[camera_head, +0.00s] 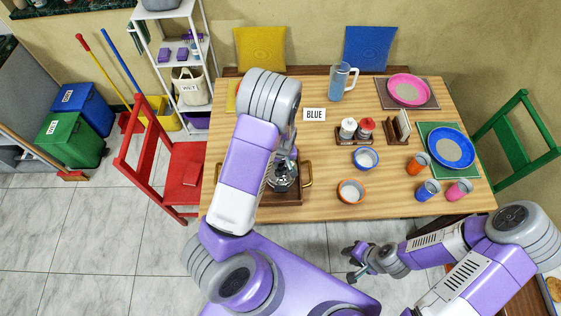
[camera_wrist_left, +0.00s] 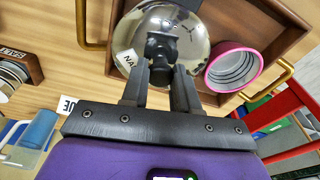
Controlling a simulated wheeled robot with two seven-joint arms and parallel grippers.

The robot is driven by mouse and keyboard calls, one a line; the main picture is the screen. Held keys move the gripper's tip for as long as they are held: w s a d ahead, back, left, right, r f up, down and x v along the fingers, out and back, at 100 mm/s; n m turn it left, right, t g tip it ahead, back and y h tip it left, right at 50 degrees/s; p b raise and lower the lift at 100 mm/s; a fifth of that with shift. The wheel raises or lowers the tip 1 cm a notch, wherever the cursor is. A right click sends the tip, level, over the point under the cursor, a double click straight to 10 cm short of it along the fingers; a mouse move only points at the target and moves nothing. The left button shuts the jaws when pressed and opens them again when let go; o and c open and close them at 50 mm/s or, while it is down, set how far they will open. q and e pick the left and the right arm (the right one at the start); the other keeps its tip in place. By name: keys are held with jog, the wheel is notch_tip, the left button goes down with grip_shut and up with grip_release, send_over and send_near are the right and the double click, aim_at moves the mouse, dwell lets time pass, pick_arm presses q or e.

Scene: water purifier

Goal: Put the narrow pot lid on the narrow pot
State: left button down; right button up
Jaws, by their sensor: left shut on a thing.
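My left gripper (camera_head: 285,163) is shut on the dark knob of a shiny, domed metal lid (camera_wrist_left: 188,50). The lid's label shows the letters "NA". In the left wrist view the gripper's fingers (camera_wrist_left: 161,75) close on the knob from below. In the head view the lid (camera_head: 284,182) shows over the right part of the brown tray (camera_head: 291,198). An open, pink-rimmed pot (camera_wrist_left: 232,69) stands in the tray beside the lid. My left arm hides it in the head view. I cannot tell what is under the lid. My right gripper (camera_head: 358,262) is open and empty, off the table's front edge.
The tray has brass handles (camera_head: 307,174). An orange-rimmed bowl (camera_head: 351,191) and a blue-rimmed bowl (camera_head: 366,158) stand to its right. A spice rack (camera_head: 355,132), cups (camera_head: 427,190) and a pitcher (camera_head: 342,82) are further off. A red chair (camera_head: 178,172) stands left.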

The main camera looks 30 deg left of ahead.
aim_at(281, 171)
pick_arm(q)
jog(key=shift+f+b, duration=0.5)
jog(key=shift+f, duration=0.15)
jog(key=c, duration=1.1)
grip_release()
jog(key=r+p, duration=0.6)
jog(key=r, duration=0.1)
jog(key=s+d+r+p, duration=0.1)
jog(key=r+p, duration=0.2)
jog(key=r, duration=0.1)
